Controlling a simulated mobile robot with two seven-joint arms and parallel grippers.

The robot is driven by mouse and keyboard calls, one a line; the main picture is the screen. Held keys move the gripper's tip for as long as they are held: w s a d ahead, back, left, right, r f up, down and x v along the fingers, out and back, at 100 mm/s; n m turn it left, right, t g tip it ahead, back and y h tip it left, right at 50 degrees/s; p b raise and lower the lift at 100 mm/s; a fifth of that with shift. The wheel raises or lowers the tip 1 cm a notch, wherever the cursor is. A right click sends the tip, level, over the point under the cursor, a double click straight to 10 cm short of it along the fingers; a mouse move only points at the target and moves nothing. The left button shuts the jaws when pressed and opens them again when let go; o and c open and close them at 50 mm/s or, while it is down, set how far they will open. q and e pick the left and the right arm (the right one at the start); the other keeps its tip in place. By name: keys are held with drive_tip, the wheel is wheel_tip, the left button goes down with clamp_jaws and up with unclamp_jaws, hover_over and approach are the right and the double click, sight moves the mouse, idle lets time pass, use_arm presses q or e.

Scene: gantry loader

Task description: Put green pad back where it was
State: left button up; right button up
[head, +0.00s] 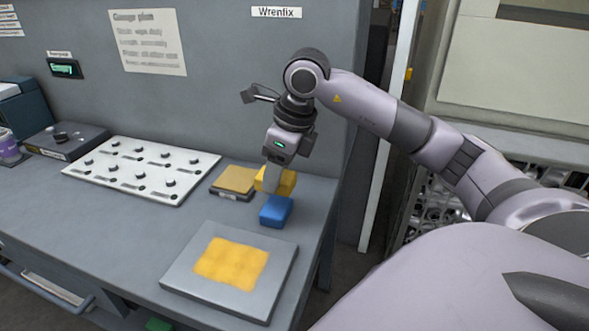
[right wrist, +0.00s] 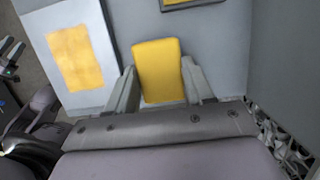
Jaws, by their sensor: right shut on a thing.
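My right gripper (head: 273,180) is shut on a yellow block (head: 286,181) above the right part of the grey bench. In the right wrist view the yellow block (right wrist: 159,70) sits between the two fingers (right wrist: 160,88). A blue block (head: 276,212) is just below the gripper in the head view. A small green thing (head: 158,325) shows at the bottom edge of the head view, below the bench front; it is mostly cut off, and I cannot tell whether it is the green pad.
A grey plate with a yellow square (head: 180,272) lies at the bench front. A yellow-topped dark holder (head: 234,180) is left of the gripper. The bench's left front is clear.

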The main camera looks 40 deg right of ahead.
drive_tip(key=w+d, duration=0.1)
drive_tip(key=d, duration=0.1)
drive_tip(key=w+d+f, duration=0.1)
drive_tip(key=d, duration=0.2)
drive_tip(key=w+d+f+p, duration=0.1)
drive_tip(key=w+d, duration=0.1)
drive_tip(key=d, duration=0.1)
wheel_tip(320, 180, down, 4)
drive_tip(key=shift+f, duration=0.2)
drive_tip(key=shift+w+d+f+p, duration=0.15)
drive_tip(key=shift+f+p, duration=0.1)
drive_tip(key=shift+p, duration=0.15)
drive_tip(key=shift+f, duration=0.1)
drive_tip(key=shift+f, duration=0.1)
drive_tip(key=o, duration=0.9)
drive_tip(key=shift+o, duration=0.2)
